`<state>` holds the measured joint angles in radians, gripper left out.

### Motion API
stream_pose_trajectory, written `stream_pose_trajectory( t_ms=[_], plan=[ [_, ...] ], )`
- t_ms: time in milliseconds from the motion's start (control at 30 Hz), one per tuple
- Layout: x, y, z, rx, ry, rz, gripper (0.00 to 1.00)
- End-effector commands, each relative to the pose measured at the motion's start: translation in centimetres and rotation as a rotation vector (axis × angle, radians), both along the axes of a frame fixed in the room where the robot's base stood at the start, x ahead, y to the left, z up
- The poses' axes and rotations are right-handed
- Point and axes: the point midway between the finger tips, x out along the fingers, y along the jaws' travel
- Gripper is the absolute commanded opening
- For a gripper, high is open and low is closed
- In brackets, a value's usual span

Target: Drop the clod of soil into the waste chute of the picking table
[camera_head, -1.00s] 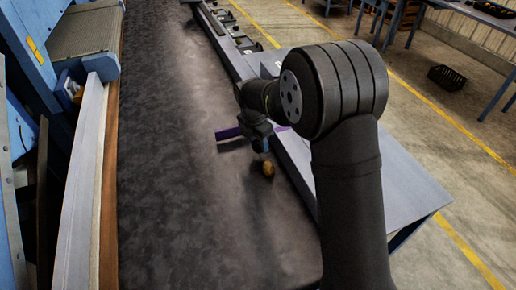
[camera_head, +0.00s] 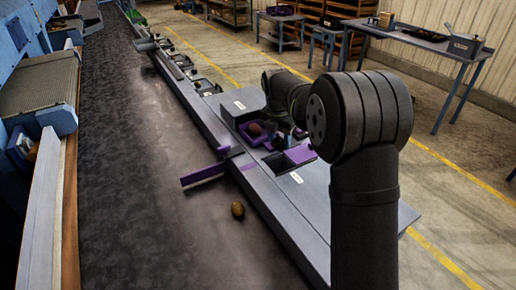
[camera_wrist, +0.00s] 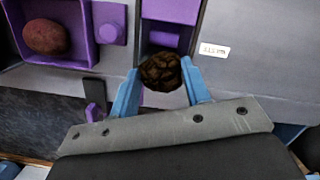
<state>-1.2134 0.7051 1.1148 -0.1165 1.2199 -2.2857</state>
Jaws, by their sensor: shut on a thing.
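In the wrist view, my gripper (camera_wrist: 161,68) is shut on the brown, lumpy clod of soil (camera_wrist: 162,76), one blue finger on each side. The clod is in front of a purple-framed opening (camera_wrist: 172,10) in the grey table, overlapping its near part; the height between them is hard to judge. The opening looks like the waste chute, and purple parts of it also show in the head view (camera_head: 300,154). There my gripper is over the table's sorting end, mostly hidden by my arm, and the clod cannot be made out.
A purple tray holding a reddish potato (camera_wrist: 46,37) is left of the opening. A purple bar (camera_head: 203,176) reaches over the dark belt (camera_head: 150,210), where a brownish potato (camera_head: 238,209) lies. Grey table surface (camera_wrist: 260,75) to the right is clear.

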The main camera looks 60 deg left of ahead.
Motion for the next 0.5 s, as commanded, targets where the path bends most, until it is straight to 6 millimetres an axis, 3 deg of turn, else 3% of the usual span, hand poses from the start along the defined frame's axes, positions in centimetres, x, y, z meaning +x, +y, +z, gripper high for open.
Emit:
stream_pose_trajectory(
  t_ms=[167,500],
  plan=[
    [0.5,-0.2,-0.9,-0.003,0.001,0.001,0.2],
    [0.4,-0.1,-4.6,-0.002,0.0,0.001,0.2]
  ],
)
